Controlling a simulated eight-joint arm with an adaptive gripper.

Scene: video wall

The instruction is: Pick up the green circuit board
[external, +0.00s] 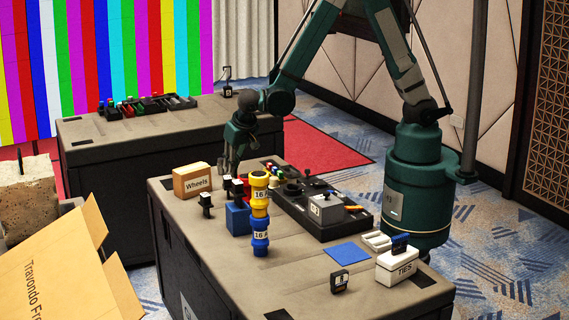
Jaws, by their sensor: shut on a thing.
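My gripper (232,170) is dark green and points down over the left back part of the near case's top (300,268). Its fingers are just behind the black and red small parts (238,190), right of the cardboard box marked Wheels (192,181). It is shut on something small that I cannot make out. I cannot pick out the green circuit board as a separate thing; the fingers and the parts in front may hide it.
A stack of yellow and blue connectors (260,222) and a blue block (238,219) stand in front of my gripper. A black organizer tray (300,214) lies to the right. A blue square (346,253) and a white TIES box (397,268) lie nearer right.

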